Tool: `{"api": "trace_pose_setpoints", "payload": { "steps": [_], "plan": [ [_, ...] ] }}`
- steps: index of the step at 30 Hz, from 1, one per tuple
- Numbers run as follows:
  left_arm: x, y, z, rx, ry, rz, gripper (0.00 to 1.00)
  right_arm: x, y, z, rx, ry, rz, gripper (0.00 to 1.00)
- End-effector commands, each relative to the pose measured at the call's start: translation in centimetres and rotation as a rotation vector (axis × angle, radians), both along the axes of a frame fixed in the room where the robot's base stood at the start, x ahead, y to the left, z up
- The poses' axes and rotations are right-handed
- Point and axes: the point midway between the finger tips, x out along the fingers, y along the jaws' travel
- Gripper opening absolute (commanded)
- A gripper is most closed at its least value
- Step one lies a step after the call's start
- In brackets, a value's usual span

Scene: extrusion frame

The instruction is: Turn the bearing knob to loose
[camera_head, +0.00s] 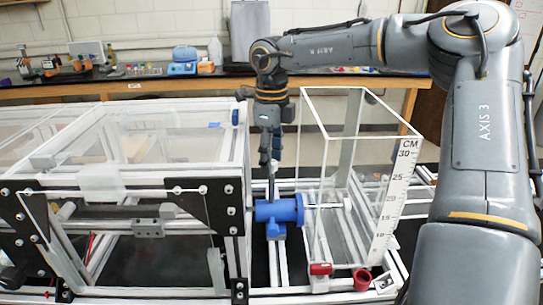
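A blue cylindrical bearing housing (284,210) sits right of the black-plated frame, with a pale rod running right from it towards the clear box. A smaller blue part (275,232) sticks out below the housing; I cannot tell for sure whether it is the bearing knob. My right gripper (272,178) points down just above the housing's left part, its fingertips at or very near its top. It is seen edge-on and small, so its opening and any contact are unclear. My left gripper is not in view.
A clear box with a centimetre scale (390,200) stands close on the right. A red knob-like part (320,269) and a red cup-shaped part (362,279) sit at its base. A clear-panelled extrusion frame (130,230) fills the left. A bench (100,90) with lab items stands behind.

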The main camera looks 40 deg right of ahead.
Motion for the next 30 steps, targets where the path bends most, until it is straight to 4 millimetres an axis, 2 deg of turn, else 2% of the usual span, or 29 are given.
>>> {"api": "trace_pose_setpoints", "payload": {
  "steps": [5,8,21,25,30],
  "plan": [
    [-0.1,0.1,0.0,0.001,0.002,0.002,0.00,0.1,0.0,0.4,0.000,-0.002,0.000,0.48],
    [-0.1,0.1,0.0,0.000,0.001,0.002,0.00,0.1,0.0,1.6,-0.003,-0.003,-0.001,0.48],
    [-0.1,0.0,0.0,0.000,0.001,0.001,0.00,0.1,0.0,10.2,-0.002,-0.002,-0.001,0.48],
    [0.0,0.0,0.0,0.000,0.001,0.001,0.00,0.1,0.0,11.5,0.000,-0.001,-0.001,0.48],
    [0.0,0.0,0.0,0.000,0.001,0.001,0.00,0.0,0.0,12.0,0.000,0.000,0.001,0.48]
  ]
}}
